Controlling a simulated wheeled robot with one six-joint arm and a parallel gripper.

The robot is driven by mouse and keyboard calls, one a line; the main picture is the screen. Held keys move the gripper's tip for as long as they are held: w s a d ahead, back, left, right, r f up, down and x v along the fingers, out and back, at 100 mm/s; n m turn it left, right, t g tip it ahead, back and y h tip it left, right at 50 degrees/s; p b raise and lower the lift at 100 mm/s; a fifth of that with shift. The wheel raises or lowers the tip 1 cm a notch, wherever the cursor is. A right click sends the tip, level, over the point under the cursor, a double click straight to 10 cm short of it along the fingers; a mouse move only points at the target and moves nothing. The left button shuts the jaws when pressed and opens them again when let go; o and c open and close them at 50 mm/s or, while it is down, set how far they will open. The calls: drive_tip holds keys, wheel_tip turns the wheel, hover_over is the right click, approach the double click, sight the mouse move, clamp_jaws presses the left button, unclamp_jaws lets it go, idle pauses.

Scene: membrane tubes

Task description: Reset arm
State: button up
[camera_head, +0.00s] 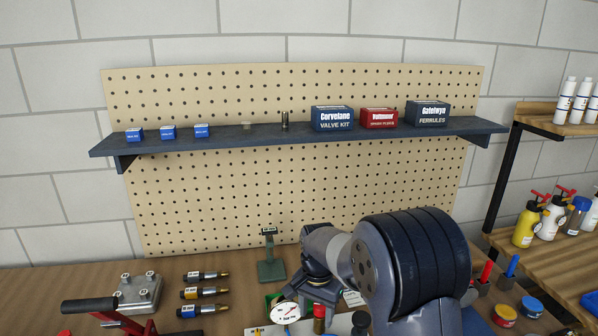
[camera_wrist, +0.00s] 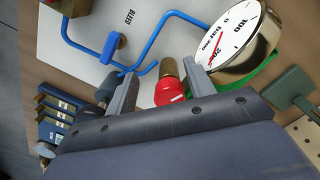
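My gripper (camera_wrist: 161,68) shows in the wrist view with its two fingers apart. A red knob (camera_wrist: 170,92) with a brass stem shows between and beyond the fingers; I cannot tell whether it touches them. In the head view my arm reaches over the bench, and my fingertips cannot be made out there. A round dial gauge (camera_wrist: 238,35) is right of the fingers; it also shows in the head view (camera_head: 285,312). Blue bent tubing (camera_wrist: 150,40) runs over a pale panel marked BLEED (camera_wrist: 128,18).
Several dark cylinders with brass ends (camera_head: 205,292) lie left on the bench, beside a metal block (camera_head: 139,292) and a red-and-black lever tool (camera_head: 92,306). A green stand (camera_head: 270,262) is behind the gauge. A dark shelf (camera_head: 225,142) with boxes crosses the pegboard (camera_head: 200,205).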

drive_tip(key=shift+w+d+r+m+t, duration=0.25)
drive_tip(key=shift+w+d+m, duration=0.05)
drive_tip(key=shift+w, duration=0.3)
drive_tip(key=shift+w+d+r+m+t, duration=0.25)
drive_tip(key=shift+w+m, duration=0.05)
drive_tip(key=shift+w, duration=0.25)
drive_tip(key=shift+w+d+f+m, duration=0.4)
drive_tip(key=shift+w+d, duration=0.1)
drive_tip(key=shift+w, duration=0.15)
drive_tip(key=shift+w+d+m, duration=0.15)
drive_tip(key=shift+w+m, duration=0.05)
drive_tip(key=shift+m, duration=0.3)
drive_tip(key=r, duration=0.5)
drive_tip(key=s+r, duration=0.1)
drive_tip(key=r, duration=0.1)
drive_tip(key=shift+a+r+b, duration=0.25)
drive_tip(key=shift+a+b, duration=0.05)
drive_tip(key=shift+a, duration=0.1)
